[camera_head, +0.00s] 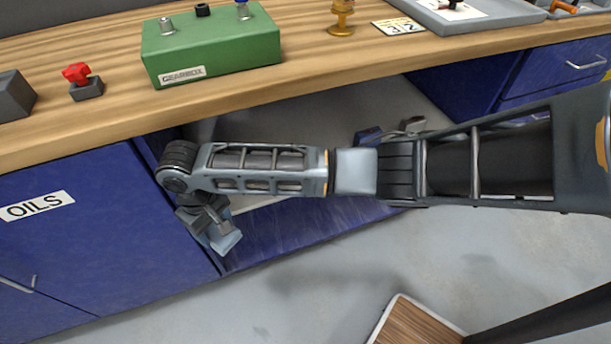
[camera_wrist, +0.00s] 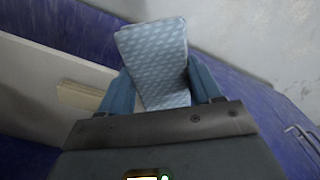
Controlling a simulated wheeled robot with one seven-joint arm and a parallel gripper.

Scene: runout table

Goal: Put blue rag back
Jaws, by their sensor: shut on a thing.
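The blue rag (camera_wrist: 155,60) is a light blue, patterned, folded block in the wrist view. It stands between the two blue fingers of my gripper (camera_wrist: 163,88), which is shut on it. In the head view my gripper (camera_head: 218,232) hangs below the bench top, just right of the OILS cabinet. The rag's pale end (camera_head: 227,243) shows at the gripper's tip there, small and partly hidden. In the wrist view a blue panel and a pale board (camera_wrist: 45,75) lie beyond and left of the rag. Whether the rag touches them I cannot tell.
The blue OILS cabinet (camera_head: 80,240) is close left of my gripper. The wooden bench top (camera_head: 310,85) is above, with a green gearbox (camera_head: 215,45) and a red-knobbed part (camera_head: 80,80). A blue drawer unit (camera_head: 560,70) is at right. The grey floor (camera_head: 320,300) in front is mostly clear.

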